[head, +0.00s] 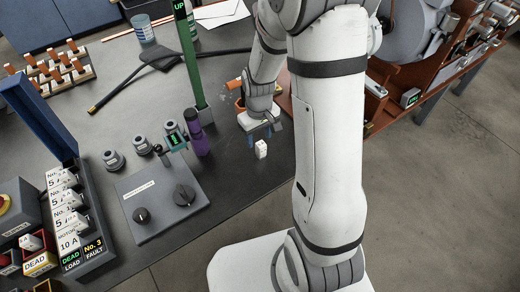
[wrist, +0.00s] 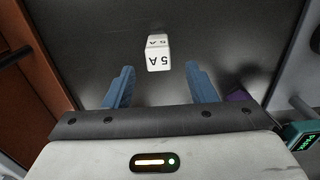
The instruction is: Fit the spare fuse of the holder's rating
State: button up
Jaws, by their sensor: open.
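I cannot tell which part is the fuse holder.
A grey box with two black knobs (head: 162,200), a purple bottle (head: 197,140), grey cylinders (head: 114,160) and a green "UP" post (head: 190,60) stand left of my gripper. A red tray marked "DEAD" (head: 40,262) is at lower left. The roaster (head: 405,50) is at right.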

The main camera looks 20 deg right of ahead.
aim_at(261, 144)
jog(key=f, duration=0.3)
jog(key=s+f, duration=0.1)
jog(key=f, duration=0.1)
jog(key=shift+d+f+b, duration=0.1)
jog(key=shift+d+b, duration=0.15)
jog(key=shift+b, duration=0.05)
jog(key=shift+c, duration=0.2)
grip_shut()
